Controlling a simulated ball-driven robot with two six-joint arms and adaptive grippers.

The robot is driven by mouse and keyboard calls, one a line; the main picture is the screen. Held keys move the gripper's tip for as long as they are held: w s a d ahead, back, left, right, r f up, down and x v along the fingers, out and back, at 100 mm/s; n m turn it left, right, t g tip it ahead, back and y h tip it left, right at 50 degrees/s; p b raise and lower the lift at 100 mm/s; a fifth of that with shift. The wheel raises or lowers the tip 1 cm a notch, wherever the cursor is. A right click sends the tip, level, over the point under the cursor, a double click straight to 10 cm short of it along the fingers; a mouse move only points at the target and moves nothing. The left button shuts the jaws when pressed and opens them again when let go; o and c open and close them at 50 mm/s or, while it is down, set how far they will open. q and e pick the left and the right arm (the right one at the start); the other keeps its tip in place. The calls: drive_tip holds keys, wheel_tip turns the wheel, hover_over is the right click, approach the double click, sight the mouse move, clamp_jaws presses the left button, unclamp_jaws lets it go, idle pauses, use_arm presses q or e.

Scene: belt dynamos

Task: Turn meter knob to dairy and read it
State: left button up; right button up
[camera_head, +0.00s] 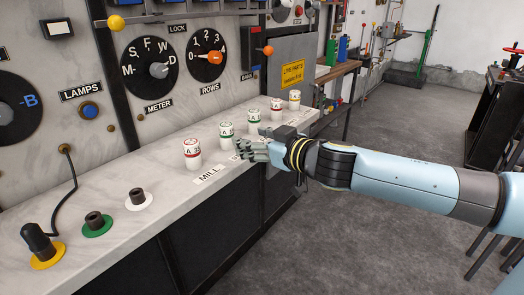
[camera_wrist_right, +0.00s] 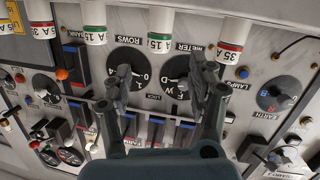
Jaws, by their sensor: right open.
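The METER dial (camera_head: 150,60) is a black disc on the grey panel, lettered M, S, F, W and D around its top. My right gripper (camera_head: 258,149) is open and empty above the front of the marble ledge, right of and apart from the knob. In the right wrist view the METER dial (camera_wrist_right: 180,88) appears upside down, partly hidden behind a finger of my right gripper (camera_wrist_right: 160,82). My left gripper is not in view.
The ROWS dial (camera_head: 207,55) with an orange knob is right of the METER dial. Several white cylinders with red or green bands, one nearest (camera_head: 192,154), stand on the marble ledge (camera_head: 165,190). A black plug (camera_head: 38,240) with a cord stands at left.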

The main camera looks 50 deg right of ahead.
drive_tip(key=shift+s+d+f+g, duration=0.15)
drive_tip(key=shift+d+f, duration=0.05)
drive_tip(key=shift+f, duration=0.5)
drive_tip(key=shift+s+d+f+g, duration=0.1)
drive_tip(key=shift+d+f+g, duration=0.05)
drive_tip(key=shift+f, duration=0.5)
drive_tip(key=shift+m, duration=0.3)
drive_tip(key=s+a+f+m+g, duration=0.1)
drive_tip(key=s+f+g, duration=0.2)
drive_tip(key=s+f, duration=0.55)
drive_tip(key=s+f+m+g+h+b, duration=0.1)
drive_tip(key=s+f+g, duration=0.15)
drive_tip(key=f, duration=1.05)
drive_tip(key=s+a+f+m+g, duration=0.1)
drive_tip(key=s+f+g, duration=0.1)
drive_tip(key=s+f, duration=0.65)
drive_tip(key=s+a+f+n+g, duration=0.1)
drive_tip(key=s+a+f+g, duration=0.2)
drive_tip(key=s+f, duration=0.5)
drive_tip(key=s+a+f+n+g+y, duration=0.1)
drive_tip(key=s+a+f+g, duration=0.3)
drive_tip(key=s+f, duration=0.5)
drive_tip(key=s+a+n, duration=0.1)
drive_tip(key=s+a, duration=0.1)
drive_tip(key=s, duration=0.5)
drive_tip(key=shift+s+a+y+b, duration=0.25)
drive_tip(key=shift+a+y+b, duration=0.05)
